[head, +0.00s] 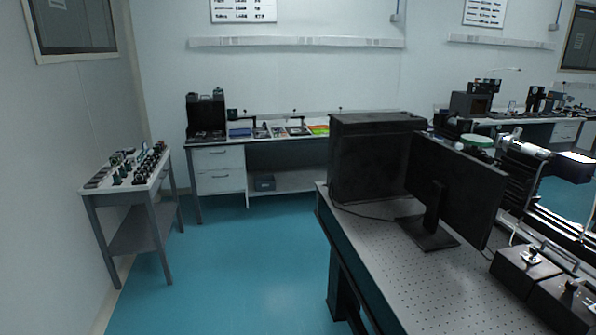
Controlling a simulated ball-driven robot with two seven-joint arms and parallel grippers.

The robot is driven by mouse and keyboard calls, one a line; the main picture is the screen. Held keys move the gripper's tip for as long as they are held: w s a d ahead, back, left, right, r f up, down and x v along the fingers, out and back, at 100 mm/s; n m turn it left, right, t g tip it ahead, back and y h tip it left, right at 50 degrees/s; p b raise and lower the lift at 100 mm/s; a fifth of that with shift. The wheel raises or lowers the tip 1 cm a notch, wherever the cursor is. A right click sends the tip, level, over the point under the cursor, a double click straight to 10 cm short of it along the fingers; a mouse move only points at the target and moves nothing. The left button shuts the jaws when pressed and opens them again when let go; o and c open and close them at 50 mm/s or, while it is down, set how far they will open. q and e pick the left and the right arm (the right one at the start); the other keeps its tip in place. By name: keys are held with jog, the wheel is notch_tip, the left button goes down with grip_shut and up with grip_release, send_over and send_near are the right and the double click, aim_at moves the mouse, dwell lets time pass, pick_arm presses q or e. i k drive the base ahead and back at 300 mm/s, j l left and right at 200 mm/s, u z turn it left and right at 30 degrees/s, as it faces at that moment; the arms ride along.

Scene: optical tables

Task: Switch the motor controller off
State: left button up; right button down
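No thing in the head view is plainly marked as the motor controller, and I cannot tell which one it is. Two low black boxes with silver fittings on top stand at the lower right of the near optical table: one box (523,272) and, partly cut off by the picture edge, another box (563,304). A large black box (374,160) stands at the far left end of that table. Neither of my grippers shows in this view.
A black monitor (455,188) stands on the perforated optical table (385,257), with dark optical equipment (520,185) to its right. A small grey table (128,188) with optics stands at the left wall. A workbench (262,147) runs along the back wall. The blue floor (225,265) between them is clear.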

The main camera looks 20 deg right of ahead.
aim_at(534, 252)
jog(key=i+z, duration=0.35)
jog(key=i+j+z, duration=0.2)
jog(key=z, duration=0.2)
jog(key=i+j+z, duration=0.35)
jog(key=k+l, duration=0.05)
jog(key=l, duration=0.05)
